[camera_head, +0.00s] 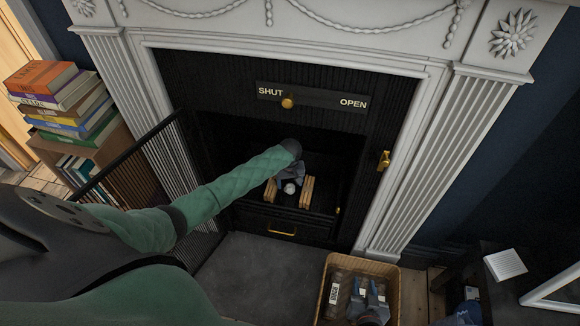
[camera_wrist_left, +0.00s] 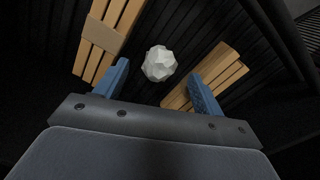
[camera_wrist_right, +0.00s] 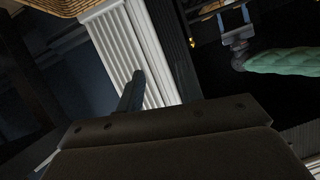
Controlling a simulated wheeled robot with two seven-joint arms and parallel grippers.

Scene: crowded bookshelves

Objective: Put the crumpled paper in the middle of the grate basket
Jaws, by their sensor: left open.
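The crumpled paper (camera_wrist_left: 160,64) is a white faceted ball on the dark ribbed floor of the grate basket (camera_wrist_left: 190,35), between two bundles of wood sticks. It also shows in the head view (camera_head: 290,188). My left gripper (camera_wrist_left: 158,85) is open, its blue fingers on either side of the paper's near side, with nothing between them. In the head view my left gripper (camera_head: 288,175) is inside the fireplace, right above the paper. My right gripper (camera_wrist_right: 132,95) is away from the fireplace; only one dark finger shape shows clearly.
The wood bundles (camera_head: 307,192) flank the paper. A black fire screen (camera_head: 130,150) stands left of the opening. A wicker basket (camera_head: 392,268) sits at the front right. Books (camera_head: 60,95) are stacked at the left. The grey hearth (camera_head: 240,262) is clear.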

